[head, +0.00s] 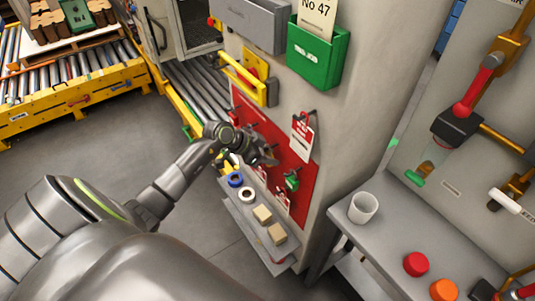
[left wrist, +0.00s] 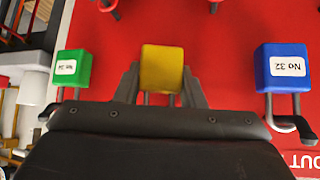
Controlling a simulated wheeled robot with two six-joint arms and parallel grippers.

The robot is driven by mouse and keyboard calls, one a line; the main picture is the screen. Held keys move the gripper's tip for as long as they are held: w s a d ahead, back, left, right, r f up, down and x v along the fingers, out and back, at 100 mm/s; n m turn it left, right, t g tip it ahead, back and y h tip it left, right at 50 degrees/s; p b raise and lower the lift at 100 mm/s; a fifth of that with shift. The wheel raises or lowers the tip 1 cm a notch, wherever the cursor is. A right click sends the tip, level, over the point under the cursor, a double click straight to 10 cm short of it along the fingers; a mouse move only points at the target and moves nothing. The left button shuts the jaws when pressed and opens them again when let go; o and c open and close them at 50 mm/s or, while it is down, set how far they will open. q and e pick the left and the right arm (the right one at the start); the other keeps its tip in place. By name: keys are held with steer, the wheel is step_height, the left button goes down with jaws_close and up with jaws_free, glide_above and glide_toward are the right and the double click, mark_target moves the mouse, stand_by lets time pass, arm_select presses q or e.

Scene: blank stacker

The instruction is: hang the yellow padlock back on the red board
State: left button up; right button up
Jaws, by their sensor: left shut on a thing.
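The yellow padlock (left wrist: 161,68) is between the two fingers of my left gripper (left wrist: 160,85), which is shut on it. In the left wrist view it is in front of the red board (left wrist: 225,35), with part of its shackle showing. I cannot tell whether the shackle is around a hook. A green padlock (left wrist: 72,68) and a blue padlock (left wrist: 282,65) labelled No 32 are on either side of it, apart from the fingers. In the head view my left gripper (head: 266,153) is at the red board (head: 301,172) and hides the yellow padlock. My right gripper is out of view.
Below the board, a grey shelf (head: 241,217) carries a blue ring (head: 235,179), a white ring and two tan blocks. Red and white tags hang on the board. A green box (head: 317,55) is above. A grey table (head: 385,225) with a white cup (head: 363,207) is at right.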

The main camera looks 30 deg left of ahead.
arm_select(q)
steer(key=shift+f, duration=0.1)
steer(key=o, duration=0.9)
steer(key=shift+o, duration=1)
steer(key=shift+d, duration=0.2)
steer(key=shift+r, duration=0.2)
steer(key=shift+a, duration=0.15)
steer(key=shift+a+r, duration=0.15)
steer(key=shift+r, duration=0.05)
steer(key=p+v, duration=0.1)
steer(key=v, duration=1.5)
steer(key=shift+s, duration=0.45)
steer(key=shift+a+r, duration=0.1)
steer(key=shift+r, duration=0.1)
